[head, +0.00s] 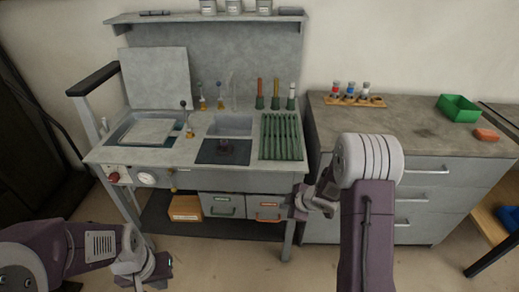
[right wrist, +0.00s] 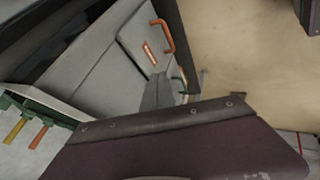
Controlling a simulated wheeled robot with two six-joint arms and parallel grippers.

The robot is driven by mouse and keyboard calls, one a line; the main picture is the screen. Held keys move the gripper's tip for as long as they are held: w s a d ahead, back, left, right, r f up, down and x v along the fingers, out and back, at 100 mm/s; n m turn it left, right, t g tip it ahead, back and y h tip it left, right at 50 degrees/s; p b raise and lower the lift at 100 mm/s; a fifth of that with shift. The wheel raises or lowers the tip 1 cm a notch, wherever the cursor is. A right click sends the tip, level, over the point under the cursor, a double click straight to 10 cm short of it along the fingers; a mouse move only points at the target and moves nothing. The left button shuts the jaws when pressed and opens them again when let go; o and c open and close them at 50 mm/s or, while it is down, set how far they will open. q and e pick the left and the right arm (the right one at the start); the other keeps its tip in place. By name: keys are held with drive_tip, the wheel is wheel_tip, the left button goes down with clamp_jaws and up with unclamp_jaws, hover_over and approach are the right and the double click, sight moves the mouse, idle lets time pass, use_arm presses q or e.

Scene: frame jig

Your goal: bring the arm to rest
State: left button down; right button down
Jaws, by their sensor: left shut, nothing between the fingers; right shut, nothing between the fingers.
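My right arm comes up from the bottom right in the head view and bends at a pale rounded joint. Its gripper (head: 298,203) is shut and empty, in front of the right end of the grey workbench (head: 190,178), near the drawer with the orange handle (head: 268,213). My left gripper (head: 162,268) is low at the left, in front of the workbench and above the floor, shut and empty. In the right wrist view a dark purple part of mine fills the lower middle, and the orange handle (right wrist: 164,36) shows behind it.
A grey cabinet (head: 425,185) with drawers stands right of the workbench. On it are a rack of small bottles (head: 353,99), a green bin (head: 459,107) and an orange block (head: 486,135). Green slots (head: 281,137) line the bench's right part. The floor in front is mostly clear.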

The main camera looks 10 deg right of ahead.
drive_tip(key=w+a+r+t, duration=0.1)
drive_tip(key=a+r+t, duration=0.1)
drive_tip(key=a+r, duration=0.5)
drive_tip(key=s+d+m+g+h+p, duration=0.25)
drive_tip(key=s+m+g, duration=0.55)
drive_tip(key=s+m, duration=1)
drive_tip(key=s+r+n+p, duration=0.3)
drive_tip(key=r+n+p, duration=0.1)
drive_tip(key=r+p, duration=0.8)
drive_tip(key=shift+d+r, duration=0.25)
drive_tip(key=shift+r, duration=0.4)
drive_tip(key=shift+s, duration=0.1)
